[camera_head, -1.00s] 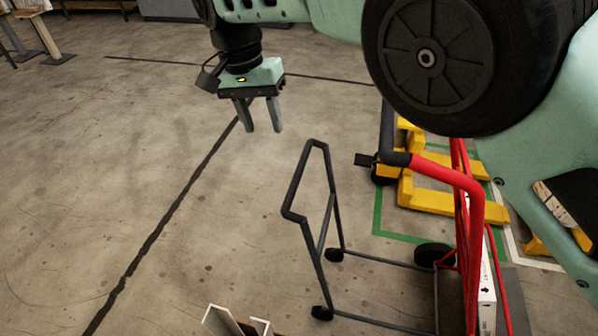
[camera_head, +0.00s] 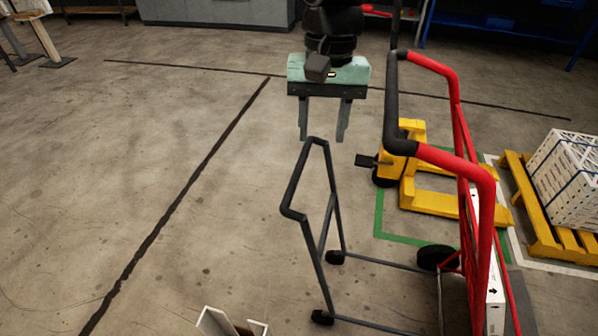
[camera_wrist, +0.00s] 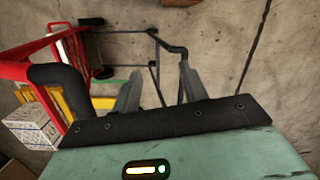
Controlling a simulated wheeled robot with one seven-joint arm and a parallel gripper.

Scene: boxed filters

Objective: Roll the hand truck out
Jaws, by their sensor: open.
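The hand truck (camera_head: 468,165) has a red tubular frame with black grips and stands at the right in the head view. Its dark grey lower frame (camera_head: 327,225), with small black wheels, reaches to the left over the floor. A white box (camera_head: 494,290) shows at its red frame. My gripper (camera_head: 322,138) is open and empty, pointing down above the grey frame's upper bar and left of the red handle. In the wrist view the open fingers (camera_wrist: 160,88) are near the grey frame (camera_wrist: 153,50), with the red frame (camera_wrist: 75,50) to the left. I see no contact.
A yellow pallet jack (camera_head: 430,190) stands behind the hand truck within green floor lines. A yellow pallet (camera_head: 540,215) with a white crate (camera_head: 568,180) is at the right. An open carton (camera_head: 232,322) is at the bottom edge.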

